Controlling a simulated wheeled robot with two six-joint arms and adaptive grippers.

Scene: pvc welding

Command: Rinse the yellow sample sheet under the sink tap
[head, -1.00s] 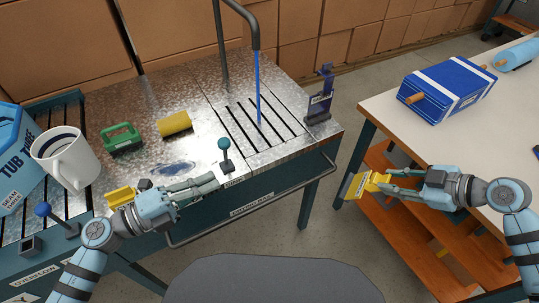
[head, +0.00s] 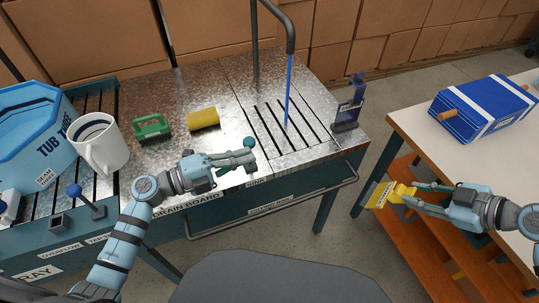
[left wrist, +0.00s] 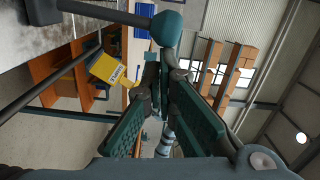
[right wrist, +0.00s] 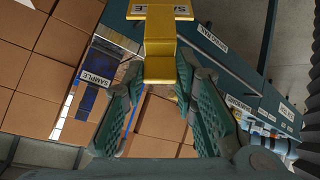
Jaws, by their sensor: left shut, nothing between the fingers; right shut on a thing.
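The yellow sample sheet (head: 378,195) is in my right gripper (head: 408,190), held over the gap between the sink bench and the right table. It shows with its label in the right wrist view (right wrist: 160,12) and again in the left wrist view (left wrist: 106,68). The sink tap (head: 291,38) stands at the back of the bench, and a blue stream (head: 288,90) runs from it to the slotted sink grate (head: 262,118). My left gripper (head: 250,158) is shut and empty beside the ball-topped lever (head: 249,143) at the sink's front; I cannot tell whether they touch.
A yellow block (head: 203,118), a green-handled brush (head: 151,128) and a white mug (head: 103,145) stand left of the sink. A dark blue labelled holder (head: 348,108) stands at its right edge. A front rail (head: 290,205) runs along the bench. A blue box (head: 484,108) lies on the right table.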

